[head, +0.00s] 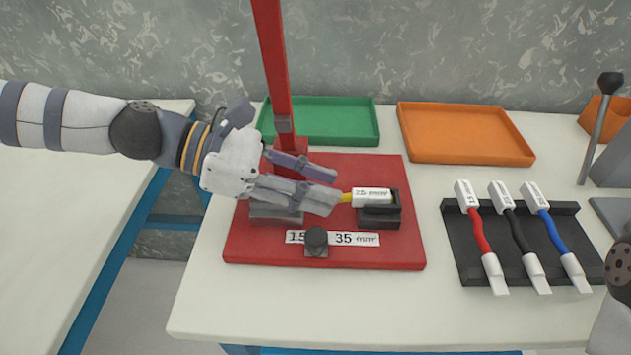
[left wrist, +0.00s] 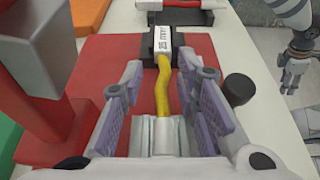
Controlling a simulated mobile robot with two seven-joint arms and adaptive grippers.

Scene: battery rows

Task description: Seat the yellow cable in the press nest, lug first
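The yellow cable (head: 346,198) lies over the red press base (head: 330,255). Its white tagged end, marked 25 mm², rests in a black holder (head: 380,220) on the right of the base. My left gripper (head: 335,187) is over the base's left part, its fingers on either side of the cable. In the left wrist view the cable (left wrist: 162,85) runs between the fingers with gaps on both sides, so the gripper is open. A pale grey part shows at the cable's near end; I cannot tell lug from nest there. My right gripper (left wrist: 296,68) shows small in the left wrist view.
A red press post (head: 273,65) rises behind my left gripper. A black knob (head: 316,240) stands at the base's front. A black rack (head: 465,255) on the right holds red, black and blue cables. Green (head: 320,140) and orange (head: 465,155) trays lie behind.

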